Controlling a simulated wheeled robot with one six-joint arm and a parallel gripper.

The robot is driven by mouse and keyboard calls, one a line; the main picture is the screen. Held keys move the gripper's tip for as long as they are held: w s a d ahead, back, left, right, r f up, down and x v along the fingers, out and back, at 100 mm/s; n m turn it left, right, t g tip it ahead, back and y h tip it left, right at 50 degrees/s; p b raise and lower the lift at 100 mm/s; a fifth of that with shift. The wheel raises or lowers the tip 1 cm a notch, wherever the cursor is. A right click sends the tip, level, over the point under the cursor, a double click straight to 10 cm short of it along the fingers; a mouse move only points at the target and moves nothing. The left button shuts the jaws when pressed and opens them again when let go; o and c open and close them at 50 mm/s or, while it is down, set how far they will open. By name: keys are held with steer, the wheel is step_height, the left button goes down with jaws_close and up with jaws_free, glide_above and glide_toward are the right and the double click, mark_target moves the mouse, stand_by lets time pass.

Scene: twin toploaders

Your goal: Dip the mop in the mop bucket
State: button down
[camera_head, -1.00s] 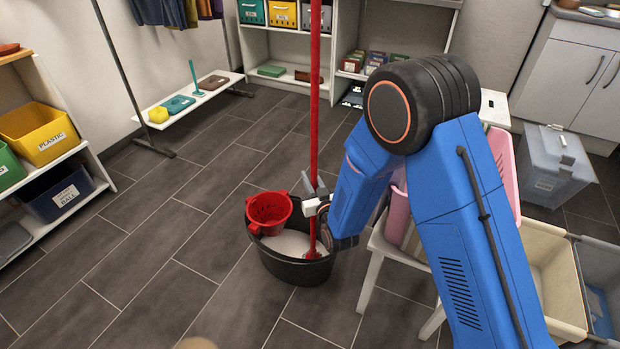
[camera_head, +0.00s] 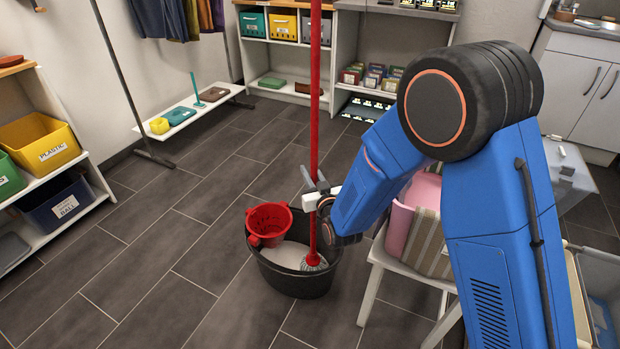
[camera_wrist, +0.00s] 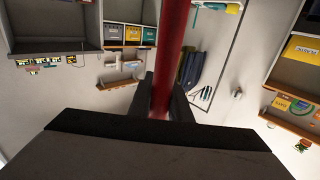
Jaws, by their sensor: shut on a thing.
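The mop has a long red handle (camera_head: 315,110) that stands nearly upright, with its top out of the head view. My gripper (camera_head: 319,188) is shut on the lower part of this handle. The wrist view shows the handle (camera_wrist: 172,60) between the two dark fingers (camera_wrist: 160,103). The black mop bucket (camera_head: 298,284) stands on the floor below and holds pale grey liquid. The red socket and pale strands of the mop head (camera_head: 313,262) are inside the bucket's rim on the right. I cannot tell how deep the strands sit in the liquid.
A red wringer basket (camera_head: 268,222) sits on the bucket's back left rim. A white stool (camera_head: 373,290) with a pink container (camera_head: 400,228) stands close on the right. Bins on a shelf (camera_head: 75,235) are at far left. The tiled floor left of the bucket is clear.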

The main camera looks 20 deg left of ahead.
step_height(320, 180, up, 26)
steer(key=shift+f, duration=0.25)
stand_by(2.1)
steer(key=shift+a, duration=0.1)
